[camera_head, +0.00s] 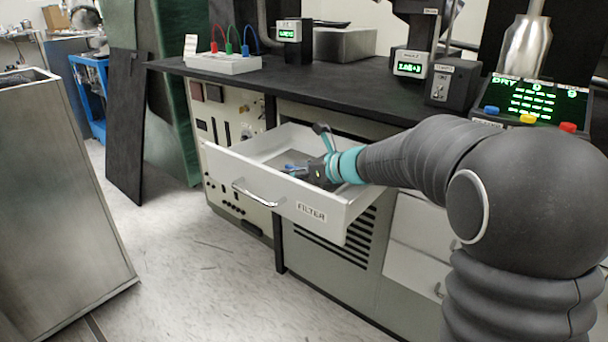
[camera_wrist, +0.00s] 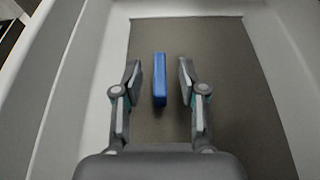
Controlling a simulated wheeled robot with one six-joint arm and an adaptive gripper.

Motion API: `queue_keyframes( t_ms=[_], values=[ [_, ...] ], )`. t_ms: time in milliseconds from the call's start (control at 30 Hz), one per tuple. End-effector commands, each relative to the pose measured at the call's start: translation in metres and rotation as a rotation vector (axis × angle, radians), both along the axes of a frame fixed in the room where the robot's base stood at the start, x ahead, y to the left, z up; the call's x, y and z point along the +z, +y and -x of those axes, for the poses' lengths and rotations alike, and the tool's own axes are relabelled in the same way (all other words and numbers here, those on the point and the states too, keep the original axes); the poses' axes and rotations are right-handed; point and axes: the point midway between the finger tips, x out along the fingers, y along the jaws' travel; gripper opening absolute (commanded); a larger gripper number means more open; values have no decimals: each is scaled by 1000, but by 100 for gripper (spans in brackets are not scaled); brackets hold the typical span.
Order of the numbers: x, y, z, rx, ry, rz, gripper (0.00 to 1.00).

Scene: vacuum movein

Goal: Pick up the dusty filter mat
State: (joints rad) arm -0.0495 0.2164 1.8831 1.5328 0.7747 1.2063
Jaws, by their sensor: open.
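In the wrist view my gripper (camera_wrist: 159,85) is open, with one finger on each side of the block and a gap on both sides. In the head view my gripper (camera_head: 312,170) reaches down into the drawer and partly covers the block, of which a bit of blue (camera_head: 290,168) shows. A grey-brown sheet (camera_wrist: 240,110) covers the drawer floor under the block.
The drawer's pale walls (camera_wrist: 65,75) stand around the gripper. A black worktop (camera_head: 340,97) overhangs the drawer's back. A socket box with coloured leads (camera_head: 223,63) and a display with coloured buttons (camera_head: 530,100) stand on it. A metal cabinet (camera_head: 60,200) stands at left; the floor between is clear.

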Motion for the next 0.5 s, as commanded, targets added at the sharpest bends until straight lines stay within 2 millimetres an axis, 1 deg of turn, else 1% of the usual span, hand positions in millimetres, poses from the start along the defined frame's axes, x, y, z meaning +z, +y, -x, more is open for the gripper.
queue_keyframes(
  t_ms=[133,300,500],
  values=[
    [0,0,0,0,0,0,42],
    [1,0,0,0,0,0,0],
    [1,-1,0,0,-1,0,0]
  ],
)
